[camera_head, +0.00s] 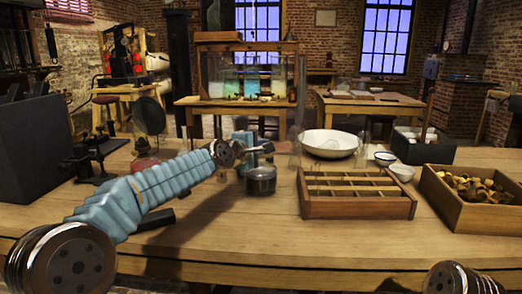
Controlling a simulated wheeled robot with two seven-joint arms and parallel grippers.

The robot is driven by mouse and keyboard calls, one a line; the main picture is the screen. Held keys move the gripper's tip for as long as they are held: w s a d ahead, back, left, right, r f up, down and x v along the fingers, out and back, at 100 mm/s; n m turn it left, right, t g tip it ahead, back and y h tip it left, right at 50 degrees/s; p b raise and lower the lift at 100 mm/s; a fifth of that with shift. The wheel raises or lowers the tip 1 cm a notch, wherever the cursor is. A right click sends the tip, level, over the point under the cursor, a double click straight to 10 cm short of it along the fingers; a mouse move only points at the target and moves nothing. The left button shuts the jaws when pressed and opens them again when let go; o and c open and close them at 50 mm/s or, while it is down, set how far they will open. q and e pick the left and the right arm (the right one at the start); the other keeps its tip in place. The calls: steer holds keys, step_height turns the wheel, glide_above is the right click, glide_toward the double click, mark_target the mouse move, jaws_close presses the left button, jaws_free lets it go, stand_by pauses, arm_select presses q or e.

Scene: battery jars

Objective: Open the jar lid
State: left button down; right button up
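A small dark, glossy round jar (261,182) stands on the wooden workbench left of centre. Its top looks covered by a lid, but the details are small. My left arm reaches in from the lower left, and its gripper (262,151) is just above and behind the jar. The fingers are small and dark, partly lost against the background, so I cannot tell whether they are open or touch the lid. Clear glass vessels (295,146) stand right of the gripper. Only a joint of my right arm shows at the lower right; its gripper is out of view.
A divided wooden tray (356,208) lies right of the jar. Behind it are a wide white bowl (330,141) and small bowls (402,172). A wooden crate (452,209) of yellowish pieces is at right. A dark box (34,150) stands left. The bench front is mostly clear.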

arm_select(q)
steer(key=shift+w+r, duration=0.15)
steer(key=shift+r, duration=0.1)
steer(key=c, duration=1.3)
jaws_free()
steer(key=b+v, duration=0.3)
steer(key=v, duration=1.1)
steer(key=shift+f, duration=0.1)
